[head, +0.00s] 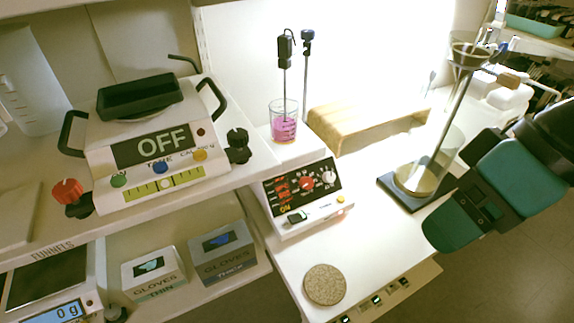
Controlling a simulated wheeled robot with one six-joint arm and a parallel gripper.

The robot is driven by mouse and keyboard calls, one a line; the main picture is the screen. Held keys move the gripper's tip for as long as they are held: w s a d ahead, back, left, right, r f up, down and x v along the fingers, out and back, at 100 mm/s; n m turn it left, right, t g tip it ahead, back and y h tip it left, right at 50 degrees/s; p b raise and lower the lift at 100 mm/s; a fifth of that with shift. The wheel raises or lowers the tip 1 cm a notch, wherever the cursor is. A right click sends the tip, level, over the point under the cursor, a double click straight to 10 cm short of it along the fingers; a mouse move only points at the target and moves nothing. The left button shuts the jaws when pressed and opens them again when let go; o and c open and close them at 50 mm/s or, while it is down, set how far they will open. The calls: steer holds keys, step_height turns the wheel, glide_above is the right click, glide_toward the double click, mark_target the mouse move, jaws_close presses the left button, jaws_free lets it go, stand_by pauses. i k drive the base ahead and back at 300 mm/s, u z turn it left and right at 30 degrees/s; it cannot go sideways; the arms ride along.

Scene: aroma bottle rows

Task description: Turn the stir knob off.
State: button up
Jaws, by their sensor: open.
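A white hotplate stirrer (288,217) stands on the white bench in the middle of the head view. Its dark front panel shows glowing red-orange digits, a red knob (306,183) and a white knob (328,177). The panel print is too small to tell which knob is for stirring. A beaker of pink liquid (284,128) stands on its top plate. My gripper (458,218), teal and black, hangs at the right, well apart from the stirrer and both knobs. It is open, with nothing seen in it; its fingertips are hard to make out.
A balance reading OFF (160,150) stands on the left shelf, with a red knob (68,190) beside it. A wooden stand (362,127) is behind the stirrer. A funnel stand (404,204) rises between stirrer and gripper. A cork disc (324,284) lies in front; bench around it is clear.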

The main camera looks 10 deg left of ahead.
mark_target(330, 177)
steer(key=z, duration=1.25)
steer(key=k, duration=0.95)
steer(key=u, duration=1.15)
steer(key=i, duration=0.5)
steer(key=u, duration=0.05)
